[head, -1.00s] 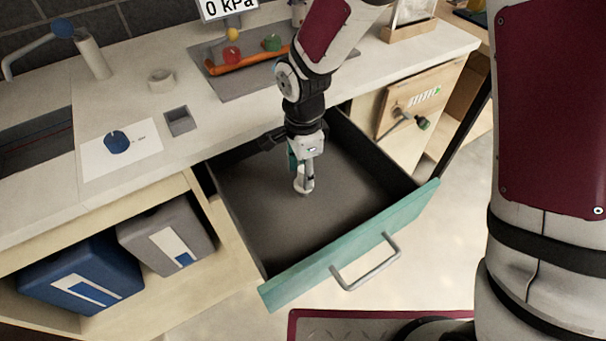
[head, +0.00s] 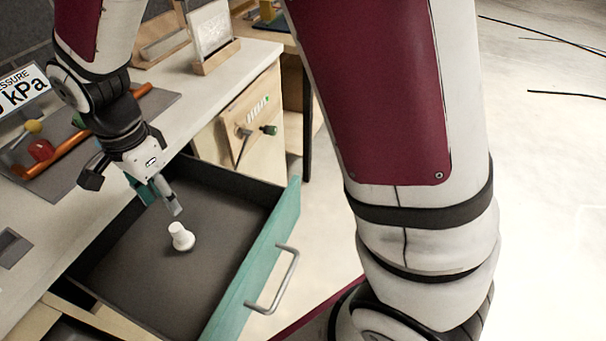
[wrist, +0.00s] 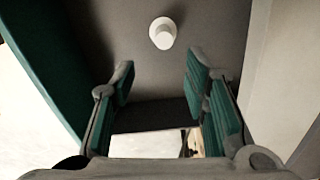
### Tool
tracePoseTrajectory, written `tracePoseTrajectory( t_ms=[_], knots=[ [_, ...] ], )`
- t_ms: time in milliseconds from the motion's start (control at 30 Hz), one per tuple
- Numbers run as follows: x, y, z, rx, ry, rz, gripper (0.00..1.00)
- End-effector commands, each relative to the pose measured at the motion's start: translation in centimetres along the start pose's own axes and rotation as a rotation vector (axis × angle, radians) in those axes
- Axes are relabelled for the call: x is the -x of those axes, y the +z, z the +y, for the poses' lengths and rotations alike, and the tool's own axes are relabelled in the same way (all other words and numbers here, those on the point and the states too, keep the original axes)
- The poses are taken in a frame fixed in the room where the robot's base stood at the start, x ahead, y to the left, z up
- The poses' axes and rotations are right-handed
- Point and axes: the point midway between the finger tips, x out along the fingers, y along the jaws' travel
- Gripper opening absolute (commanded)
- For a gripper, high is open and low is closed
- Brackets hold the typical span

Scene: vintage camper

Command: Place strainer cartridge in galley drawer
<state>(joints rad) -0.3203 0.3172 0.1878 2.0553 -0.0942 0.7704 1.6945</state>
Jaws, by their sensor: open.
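The strainer cartridge (head: 181,238) is a small white piece with a wider base, standing on the dark floor of the open galley drawer (head: 215,207). In the wrist view the cartridge (wrist: 163,33) shows beyond the fingertips, apart from them. The drawer has a teal front and a metal handle (head: 273,281). My gripper (head: 163,197) is above the drawer, up and slightly left of the cartridge in the head view. Its teal-padded fingers (wrist: 158,80) are spread, with nothing between them.
The counter (head: 215,85) runs behind the drawer, with a grey mat holding an orange pipe (head: 60,145) and small coloured parts. A wooden panel with a valve (head: 250,120) is on the cabinet right of the drawer. Open floor lies to the right.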

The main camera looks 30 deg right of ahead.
Motion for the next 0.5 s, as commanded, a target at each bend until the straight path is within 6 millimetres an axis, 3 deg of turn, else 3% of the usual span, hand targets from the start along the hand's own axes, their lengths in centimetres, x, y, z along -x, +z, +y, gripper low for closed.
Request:
tracePoseTrajectory(
  t_ms=[167,300,500],
  knots=[
    [5.0,-3.6,3.7,0.162,-0.036,0.034,0.41],
    [8.8,-6.3,8.3,0.337,-0.055,0.065,0.41],
    [12.4,-8.6,15.5,0.586,-0.075,0.103,0.41]
  ],
)
